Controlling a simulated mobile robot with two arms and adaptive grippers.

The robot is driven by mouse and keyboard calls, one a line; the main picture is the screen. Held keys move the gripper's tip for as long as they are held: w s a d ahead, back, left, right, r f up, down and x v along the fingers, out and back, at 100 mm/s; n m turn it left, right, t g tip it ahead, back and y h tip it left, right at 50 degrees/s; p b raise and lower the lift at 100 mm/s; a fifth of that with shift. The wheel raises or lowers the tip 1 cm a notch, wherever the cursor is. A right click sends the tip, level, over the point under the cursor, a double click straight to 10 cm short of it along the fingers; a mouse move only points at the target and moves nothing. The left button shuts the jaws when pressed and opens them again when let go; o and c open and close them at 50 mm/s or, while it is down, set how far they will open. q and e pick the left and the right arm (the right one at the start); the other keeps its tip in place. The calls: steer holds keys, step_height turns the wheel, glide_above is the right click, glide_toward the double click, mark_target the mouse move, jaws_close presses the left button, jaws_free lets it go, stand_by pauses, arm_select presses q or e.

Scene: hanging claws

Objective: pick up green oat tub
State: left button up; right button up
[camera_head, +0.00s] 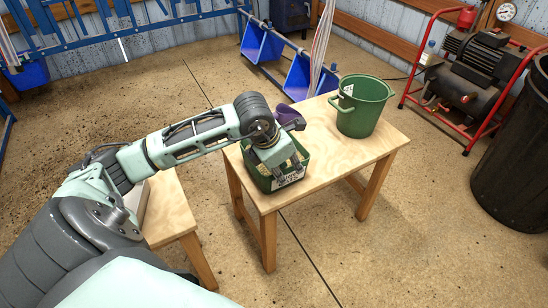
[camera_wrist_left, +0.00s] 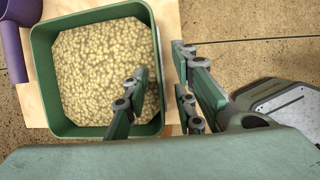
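The green oat tub (camera_head: 258,178) is a square green container with a white label, standing on the near part of a wooden table. In the left wrist view the tub (camera_wrist_left: 43,92) is filled with pale oats (camera_wrist_left: 100,60). My left gripper (camera_head: 287,168) points down at the tub's near right side. In the wrist view the left gripper (camera_wrist_left: 160,66) is open, with one finger over the oats inside the tub and the others outside its right wall. The wall lies between them, with no clear contact. My right gripper is not in view.
The wooden table (camera_head: 340,145) also bears a green bucket (camera_head: 362,108) at the back right and a purple scoop (camera_head: 288,113) behind the tub. A second low wooden table (camera_head: 172,208) stands left. A red-framed compressor (camera_head: 470,70) and dark bin (camera_head: 515,150) are at the right.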

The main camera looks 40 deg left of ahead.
mark_target(288, 178)
arm_select(q)
steer(key=x, duration=0.3)
steer(key=shift+a+r, duration=0.1)
steer(key=shift+w+f, duration=0.15)
steer(key=shift+f, duration=0.25)
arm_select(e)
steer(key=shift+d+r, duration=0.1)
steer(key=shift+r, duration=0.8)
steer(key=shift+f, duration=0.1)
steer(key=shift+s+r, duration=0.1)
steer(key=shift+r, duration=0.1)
arm_select(q)
steer(key=shift+b, duration=0.3)
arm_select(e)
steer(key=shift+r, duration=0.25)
arm_select(q)
steer(key=shift+f, duration=0.1)
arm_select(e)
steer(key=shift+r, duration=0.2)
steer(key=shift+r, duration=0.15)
